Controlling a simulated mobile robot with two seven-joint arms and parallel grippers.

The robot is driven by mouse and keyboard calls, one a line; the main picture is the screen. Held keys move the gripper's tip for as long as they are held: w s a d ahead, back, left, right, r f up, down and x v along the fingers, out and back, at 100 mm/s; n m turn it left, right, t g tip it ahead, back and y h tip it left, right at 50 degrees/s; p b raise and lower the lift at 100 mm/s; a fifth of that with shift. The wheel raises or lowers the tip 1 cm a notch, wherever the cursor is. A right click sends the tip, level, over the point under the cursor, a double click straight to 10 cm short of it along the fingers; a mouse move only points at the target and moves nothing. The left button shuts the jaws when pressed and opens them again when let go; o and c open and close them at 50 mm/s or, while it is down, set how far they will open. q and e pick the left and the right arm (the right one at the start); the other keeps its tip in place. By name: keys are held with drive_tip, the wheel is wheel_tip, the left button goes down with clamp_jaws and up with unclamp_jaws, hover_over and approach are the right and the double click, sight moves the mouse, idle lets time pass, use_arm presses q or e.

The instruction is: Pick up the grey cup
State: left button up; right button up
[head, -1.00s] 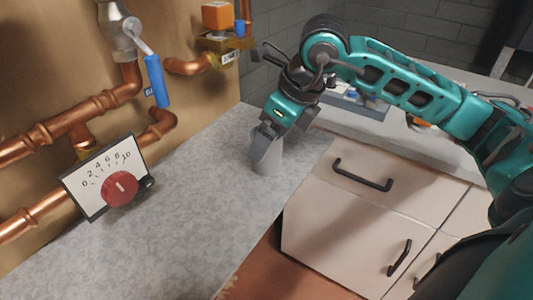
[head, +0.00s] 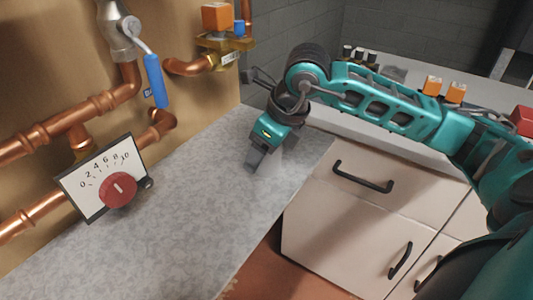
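My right gripper (head: 256,160) hangs low over the grey worktop (head: 190,190), near its back right corner, with the fingers pointing down. Its fingers appear as one dark grey shape, and I cannot tell whether they are open or shut. I cannot make out the grey cup in the current head view. It may be hidden behind the gripper or held in it; the picture does not show which. My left gripper is not in view.
Copper pipes (head: 100,105), a blue-handled valve (head: 156,82) and a dial box with a red knob (head: 118,189) line the left wall. Cream drawers (head: 375,200) stand at right. Orange blocks (head: 432,86) sit behind my arm. The worktop's front is clear.

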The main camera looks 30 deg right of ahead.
drive_tip(key=shift+c, duration=1.3)
drive_tip(key=shift+r, duration=0.1)
